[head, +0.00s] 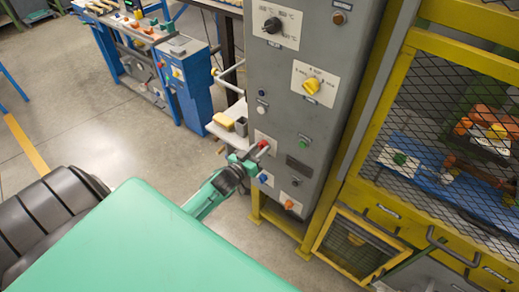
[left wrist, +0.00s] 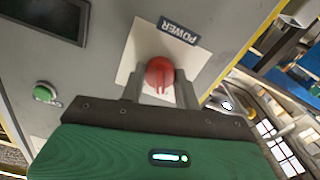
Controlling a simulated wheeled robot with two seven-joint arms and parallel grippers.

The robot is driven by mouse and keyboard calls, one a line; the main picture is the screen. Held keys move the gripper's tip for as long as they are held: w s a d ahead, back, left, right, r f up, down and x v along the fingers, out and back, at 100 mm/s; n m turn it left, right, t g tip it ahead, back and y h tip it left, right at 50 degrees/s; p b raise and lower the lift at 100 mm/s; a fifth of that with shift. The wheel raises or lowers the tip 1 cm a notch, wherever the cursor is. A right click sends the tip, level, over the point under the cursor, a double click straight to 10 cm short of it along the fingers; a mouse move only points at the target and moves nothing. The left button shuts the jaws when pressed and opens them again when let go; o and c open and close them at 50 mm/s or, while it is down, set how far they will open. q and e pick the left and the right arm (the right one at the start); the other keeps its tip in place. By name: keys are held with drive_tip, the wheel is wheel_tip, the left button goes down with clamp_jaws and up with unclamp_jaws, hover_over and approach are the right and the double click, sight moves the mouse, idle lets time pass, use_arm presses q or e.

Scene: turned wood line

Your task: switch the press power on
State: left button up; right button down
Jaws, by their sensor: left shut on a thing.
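The red power knob (left wrist: 160,74) sits on a white plate under a label reading POWER (left wrist: 178,30), on the front of the grey press cabinet (head: 318,130). My left gripper (left wrist: 159,90) is shut on the knob, one grey finger on each side of it. In the head view my left gripper (head: 254,154) reaches the lower left of the cabinet front, and the red knob (head: 263,144) shows at its fingertips. A slot shows on the knob's face; I cannot tell which setting it marks. My right gripper is not in view.
Other controls share the panel: a yellow selector (head: 311,86), a black dial (head: 272,25), a green button (head: 304,142) and an orange knob (head: 289,204). A yellow mesh cage (head: 455,90) stands to the right. A small shelf (head: 229,130) with blocks is left of the cabinet.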

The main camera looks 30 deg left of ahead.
use_arm(q)
drive_tip(key=m+b, duration=0.1)
drive_tip(key=m, duration=0.4)
drive_tip(key=m+b, duration=0.1)
drive_tip(key=m, duration=0.3)
drive_tip(key=shift+m, duration=1.2)
drive_tip(key=o, duration=1)
